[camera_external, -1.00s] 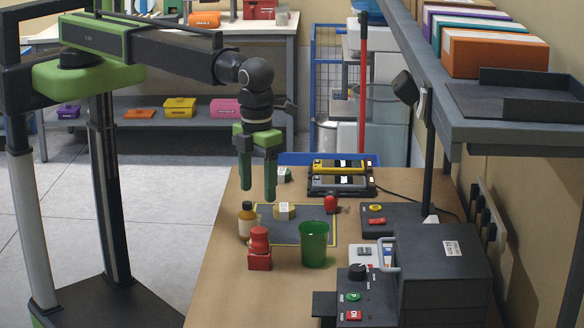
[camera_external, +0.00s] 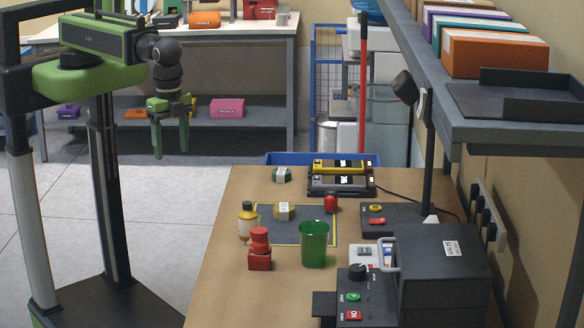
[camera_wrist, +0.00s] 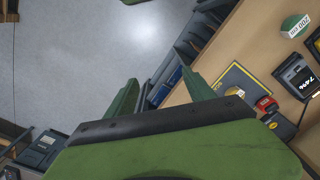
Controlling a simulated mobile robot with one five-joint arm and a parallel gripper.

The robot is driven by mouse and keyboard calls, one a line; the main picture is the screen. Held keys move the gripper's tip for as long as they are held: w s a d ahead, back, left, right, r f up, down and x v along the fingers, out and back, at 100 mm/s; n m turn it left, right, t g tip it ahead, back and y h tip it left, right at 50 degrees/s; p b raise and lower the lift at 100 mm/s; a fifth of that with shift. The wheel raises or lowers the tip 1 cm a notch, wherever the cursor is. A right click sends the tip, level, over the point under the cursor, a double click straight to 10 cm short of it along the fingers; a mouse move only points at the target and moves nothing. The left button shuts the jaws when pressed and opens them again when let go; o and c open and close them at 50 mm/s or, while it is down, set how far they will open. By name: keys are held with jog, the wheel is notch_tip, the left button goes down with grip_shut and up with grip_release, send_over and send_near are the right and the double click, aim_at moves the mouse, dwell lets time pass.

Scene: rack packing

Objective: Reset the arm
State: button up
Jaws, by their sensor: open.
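My gripper (camera_external: 171,138) hangs pointing down from the retracted arm, to the left of the wooden table (camera_external: 222,225) and over the open floor. Its two green fingers are apart with nothing between them. In the wrist view the fingers (camera_wrist: 158,95) are spread in front of the grey floor, with the table edge to the right. The arm is drawn in close to my green shoulder housing.
On the table stand a green cup (camera_external: 314,244), a red object (camera_external: 259,249), a bottle (camera_external: 247,222), a hexagonal yellow piece (camera_external: 284,211) and a green piece (camera_external: 281,174). A black machine (camera_external: 442,265) and an overhead shelf (camera_external: 520,128) crowd the right side.

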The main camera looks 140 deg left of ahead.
notch_tip(320, 180, down, 10)
jog(key=b, duration=1)
